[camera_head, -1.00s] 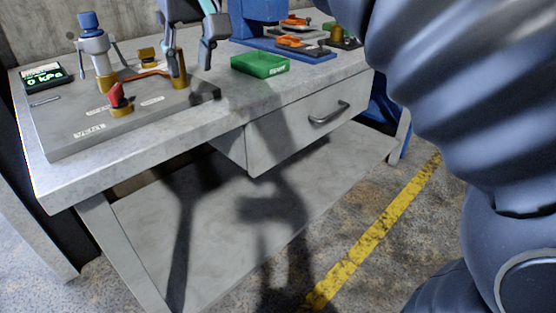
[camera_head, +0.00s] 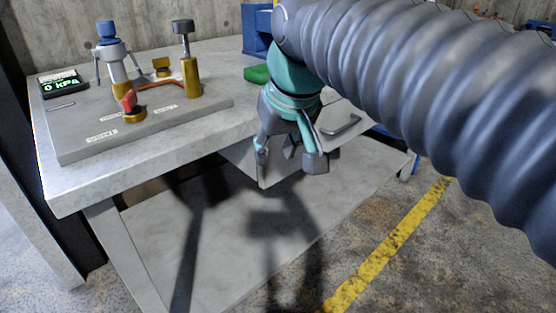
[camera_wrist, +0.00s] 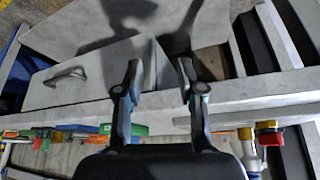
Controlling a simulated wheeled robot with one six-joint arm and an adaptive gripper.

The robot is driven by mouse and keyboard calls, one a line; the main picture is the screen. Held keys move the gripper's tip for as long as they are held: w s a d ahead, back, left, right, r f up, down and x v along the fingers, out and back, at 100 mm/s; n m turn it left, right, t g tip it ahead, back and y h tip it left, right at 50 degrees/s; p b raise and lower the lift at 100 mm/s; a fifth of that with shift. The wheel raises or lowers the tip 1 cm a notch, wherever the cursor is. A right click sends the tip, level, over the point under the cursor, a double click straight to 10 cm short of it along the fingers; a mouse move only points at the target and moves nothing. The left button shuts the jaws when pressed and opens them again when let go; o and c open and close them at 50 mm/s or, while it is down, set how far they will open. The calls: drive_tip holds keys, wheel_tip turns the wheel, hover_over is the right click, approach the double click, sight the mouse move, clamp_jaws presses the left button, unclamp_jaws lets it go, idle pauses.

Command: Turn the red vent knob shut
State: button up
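The red vent knob (camera_head: 128,101) sits on a brass base on the grey plate (camera_head: 75,144), close to the plate's front edge, beside a printed label too small to read surely. My gripper (camera_head: 289,158) is right of the plate, in front of the table edge near the drawer, well apart from the knob. Its fingers are spread and hold nothing. The wrist view also shows the open fingers (camera_wrist: 158,68), with the table edge and drawer beyond them. A small red part on brass at the right of that view (camera_wrist: 269,137) looks like the knob.
A gauge (camera_head: 62,83) reading 0 kPa stands at the plate's left. A blue-capped valve (camera_head: 108,50) and a brass post with a dark top (camera_head: 190,72) rise behind the knob. A green tray (camera_head: 256,74) is partly hidden by my arm. The drawer handle (camera_head: 341,126) juts out.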

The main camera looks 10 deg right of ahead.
drive_tip(key=shift+s+d+f, duration=0.4)
drive_tip(key=shift+f, duration=0.3)
drive_tip(key=shift+s+d+f, duration=0.35)
drive_tip(key=shift+f, duration=0.35)
drive_tip(key=shift+s+d+f, duration=0.4)
drive_tip(key=shift+f, duration=0.3)
